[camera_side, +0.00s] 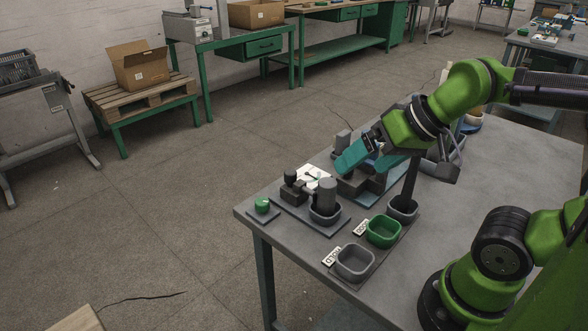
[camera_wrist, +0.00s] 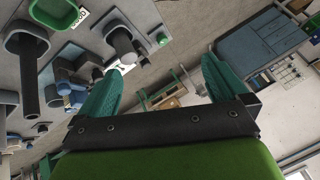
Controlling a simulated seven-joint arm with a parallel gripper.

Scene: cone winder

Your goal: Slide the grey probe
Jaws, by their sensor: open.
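I cannot tell for certain which part is the grey probe. A grey upright cylinder (camera_side: 326,192) stands in a grey cup (camera_side: 325,217) near the table's far-left edge; the cylinder also shows in the wrist view (camera_wrist: 122,42). A taller dark rod (camera_side: 409,182) stands in another grey cup (camera_side: 402,212) to the right; the rod also shows at left in the wrist view (camera_wrist: 29,90). My gripper (camera_side: 362,166) has teal fingers and is over the dark blocks behind the cylinder. In the wrist view its fingers (camera_wrist: 160,82) are wide apart with nothing between them.
A green bin (camera_side: 383,232) and a grey bin (camera_side: 354,263) stand in front, with small labels beside them. A green button (camera_side: 263,205) sits at the table's left corner. A dark block with a black knob (camera_side: 291,189) is left of the cylinder. The table's right side (camera_side: 490,175) is mostly clear.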

